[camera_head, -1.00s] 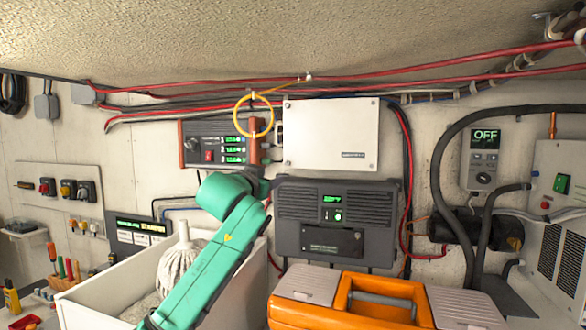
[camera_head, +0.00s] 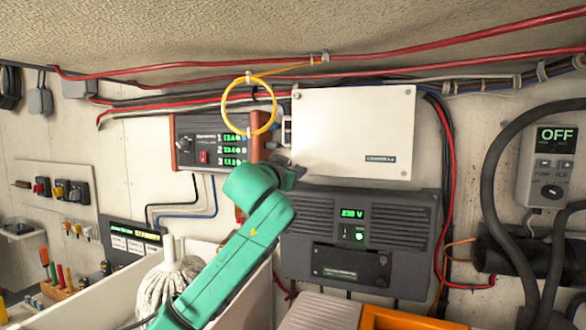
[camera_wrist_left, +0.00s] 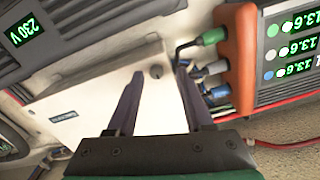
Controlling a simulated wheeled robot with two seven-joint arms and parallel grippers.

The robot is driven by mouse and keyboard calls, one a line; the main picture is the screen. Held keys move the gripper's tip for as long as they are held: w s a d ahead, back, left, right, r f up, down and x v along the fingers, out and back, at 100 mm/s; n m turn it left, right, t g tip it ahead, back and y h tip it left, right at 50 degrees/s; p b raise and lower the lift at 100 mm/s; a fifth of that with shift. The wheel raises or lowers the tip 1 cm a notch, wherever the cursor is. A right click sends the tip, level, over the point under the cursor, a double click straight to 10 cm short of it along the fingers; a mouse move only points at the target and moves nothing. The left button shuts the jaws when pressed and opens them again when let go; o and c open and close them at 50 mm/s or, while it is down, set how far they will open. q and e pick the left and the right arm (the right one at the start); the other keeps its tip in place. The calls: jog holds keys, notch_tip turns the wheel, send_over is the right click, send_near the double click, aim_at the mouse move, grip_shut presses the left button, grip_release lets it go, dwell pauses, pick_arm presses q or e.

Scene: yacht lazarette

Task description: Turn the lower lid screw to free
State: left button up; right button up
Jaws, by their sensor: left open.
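The white box lid (camera_head: 350,130) is fixed to the wall and has small screws near its corners. Its lower-left corner is partly hidden behind my left gripper in the head view. In the left wrist view, turned upside down, the lid (camera_wrist_left: 90,95) shows a dark round screw (camera_wrist_left: 155,71) near that lower corner. My left gripper (camera_head: 292,168) is at this corner. Its two dark fingers (camera_wrist_left: 157,72) are open, and the screw appears between their tips in the picture. Whether they touch it cannot be told. My right gripper is not in view.
A panel with green readouts (camera_head: 215,142) and plugged cables (camera_wrist_left: 205,70) stands close left of the lid. A yellow ring (camera_head: 249,105) hangs above my gripper. A dark 230 V unit (camera_head: 355,235) sits just below. A mop (camera_head: 165,285) stands lower left.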

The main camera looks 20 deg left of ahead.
pick_arm(q)
jog(key=shift+w+d, duration=0.1)
jog(key=shift+d, duration=0.1)
jog(key=shift+w+d+f, duration=0.1)
jog(key=shift+d, duration=0.05)
jog(key=c, duration=0.5)
grip_shut()
jog(key=shift+f, duration=0.1)
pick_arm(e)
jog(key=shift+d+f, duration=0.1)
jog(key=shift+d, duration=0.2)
